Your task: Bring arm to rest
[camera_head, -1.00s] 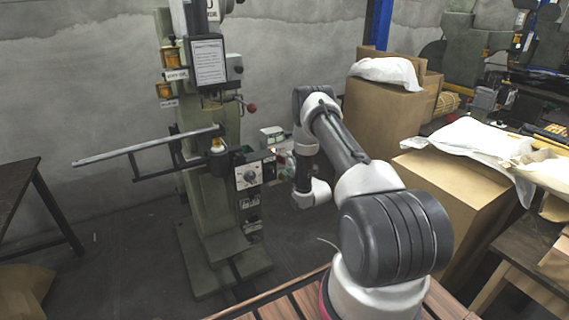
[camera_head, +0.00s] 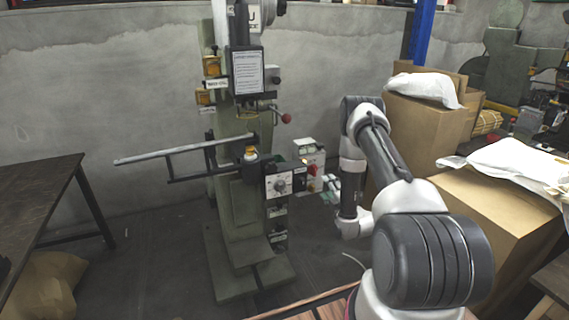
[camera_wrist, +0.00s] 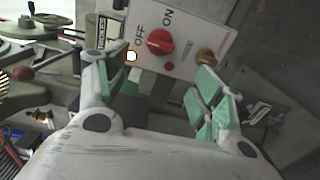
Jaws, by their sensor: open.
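My gripper (camera_head: 329,187) is open and empty beside the rivet press (camera_head: 243,215). Its two green-padded fingers are spread apart in the wrist view (camera_wrist: 155,88). A light control box (camera_wrist: 185,40) with a red rotary knob (camera_wrist: 159,42) marked OFF and ON lies beyond the fingertips, and no contact with it shows. The box also shows in the head view (camera_head: 308,158), just left of my gripper. My arm (camera_head: 395,155) is bent, reaching from the lower right, with its wrist hanging down.
Cardboard boxes (camera_head: 480,205) with white sacks stand close on the right of my arm. A grey bar (camera_head: 180,152) sticks out left from the press. A dark table (camera_head: 35,200) stands at far left. Floor between table and press is clear.

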